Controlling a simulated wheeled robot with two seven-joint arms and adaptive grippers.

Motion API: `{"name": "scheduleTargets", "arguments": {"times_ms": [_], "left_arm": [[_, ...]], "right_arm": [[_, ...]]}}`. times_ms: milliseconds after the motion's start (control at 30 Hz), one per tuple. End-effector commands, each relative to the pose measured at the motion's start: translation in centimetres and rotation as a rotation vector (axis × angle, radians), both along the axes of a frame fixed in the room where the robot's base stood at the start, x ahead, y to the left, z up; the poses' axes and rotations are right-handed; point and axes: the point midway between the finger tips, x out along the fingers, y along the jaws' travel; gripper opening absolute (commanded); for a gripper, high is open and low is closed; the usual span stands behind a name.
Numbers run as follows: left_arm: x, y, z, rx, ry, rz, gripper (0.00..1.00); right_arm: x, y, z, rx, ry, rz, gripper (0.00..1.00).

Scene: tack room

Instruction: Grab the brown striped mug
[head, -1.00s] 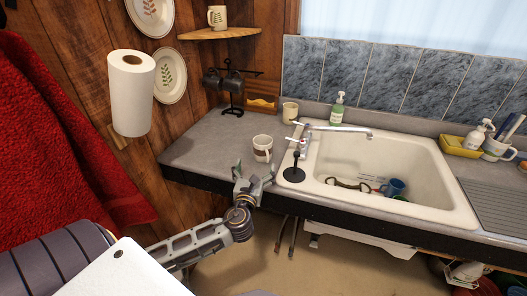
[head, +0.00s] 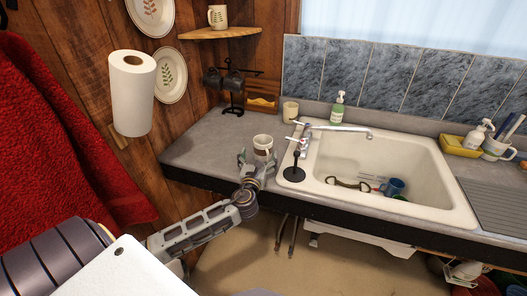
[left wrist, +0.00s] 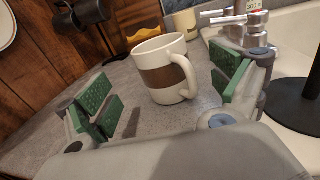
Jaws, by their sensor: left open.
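The mug (head: 262,143) is cream white with a brown band and stands upright on the grey counter, left of the sink. In the left wrist view the mug (left wrist: 163,70) shows its handle on the right side. My left gripper (head: 257,164) is at the counter's front edge, just in front of the mug. Its green-padded fingers (left wrist: 164,103) are spread wide, with the mug seen between and beyond them. They do not appear to touch it. In the head view the fingers partly hide the mug's lower part. My right gripper is not in view.
The black stand (head: 297,168) is close right of the gripper on the sink (head: 458,201) rim, beside the faucet (head: 340,128). Dark mugs hang on a rack (head: 233,92) at the back left. The counter (head: 203,150) left of the mug is clear.

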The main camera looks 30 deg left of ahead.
Motion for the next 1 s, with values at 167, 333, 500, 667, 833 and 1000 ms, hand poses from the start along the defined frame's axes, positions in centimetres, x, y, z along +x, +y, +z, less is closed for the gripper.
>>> {"name": "scheduleTargets", "arguments": {"times_ms": [167,333,500,667,833,1000], "left_arm": [[1.4,0.6,0.0,0.001,0.0,0.0,0.94],[1.9,0.8,0.0,0.0,0.0,0.0,0.94],[1.9,0.8,0.0,0.0,0.0,0.0,0.94],[1.9,0.8,0.0,0.0,0.0,0.0,0.94],[2.3,1.0,0.0,0.0,0.0,0.0,0.94],[3.5,1.4,0.0,0.0,0.0,0.001,0.94]], "right_arm": [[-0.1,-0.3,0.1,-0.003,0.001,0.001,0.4],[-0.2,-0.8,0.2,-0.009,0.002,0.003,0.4],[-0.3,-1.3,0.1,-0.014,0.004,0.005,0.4],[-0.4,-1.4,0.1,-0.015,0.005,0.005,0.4],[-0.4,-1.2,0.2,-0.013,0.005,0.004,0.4],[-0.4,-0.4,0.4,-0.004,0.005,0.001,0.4]]}}
